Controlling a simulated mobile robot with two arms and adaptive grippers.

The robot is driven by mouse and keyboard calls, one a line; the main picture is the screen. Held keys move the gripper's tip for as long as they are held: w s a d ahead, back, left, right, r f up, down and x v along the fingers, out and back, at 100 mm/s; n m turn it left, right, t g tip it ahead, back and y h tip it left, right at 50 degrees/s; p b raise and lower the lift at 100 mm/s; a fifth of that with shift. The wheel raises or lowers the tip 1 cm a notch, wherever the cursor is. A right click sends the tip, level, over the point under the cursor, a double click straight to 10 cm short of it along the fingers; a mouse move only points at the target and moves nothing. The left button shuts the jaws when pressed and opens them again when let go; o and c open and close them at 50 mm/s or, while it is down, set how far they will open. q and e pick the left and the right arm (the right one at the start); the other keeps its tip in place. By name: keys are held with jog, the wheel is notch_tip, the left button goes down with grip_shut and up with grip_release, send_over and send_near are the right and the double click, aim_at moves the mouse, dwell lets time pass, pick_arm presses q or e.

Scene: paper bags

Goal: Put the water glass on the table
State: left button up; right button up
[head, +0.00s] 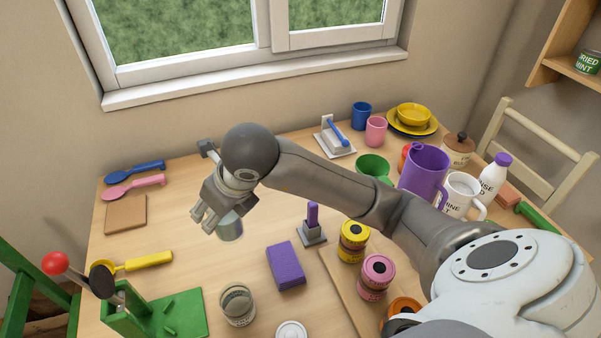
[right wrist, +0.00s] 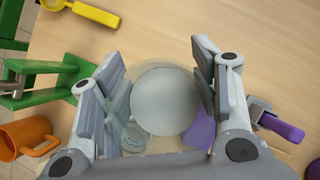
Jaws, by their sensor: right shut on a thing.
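The water glass (head: 230,228) is a clear greyish tumbler in the head view, below the fingers of my right gripper (head: 210,217). In the right wrist view the glass (right wrist: 165,103) sits between the two fingers, and my right gripper (right wrist: 160,100) is shut on it. The glass appears to be over the table, but I cannot tell whether its base touches. The wooden table (head: 180,245) spreads out around and below it. My left gripper is not in view.
A glass jar (head: 238,305) and a purple sponge (head: 286,266) lie near the glass. A green stand (head: 165,315), a yellow scoop (head: 145,261) and a brown board (head: 126,214) are to the left. Cups and bowls crowd the right side. Bare table lies left of the gripper.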

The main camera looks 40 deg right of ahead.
jog(key=d+f, duration=0.3)
jog(key=d, duration=0.1)
jog(key=w+d+f+p, duration=0.1)
jog(key=d+f, duration=0.3)
jog(key=d+f+p, duration=0.1)
jog(key=d+f, duration=0.3)
jog(key=shift+w+d, duration=0.35)
jog(key=shift+d, duration=0.05)
jog(key=shift+f, duration=0.6)
jog(key=shift+f, duration=0.1)
jog(key=o, duration=1.3)
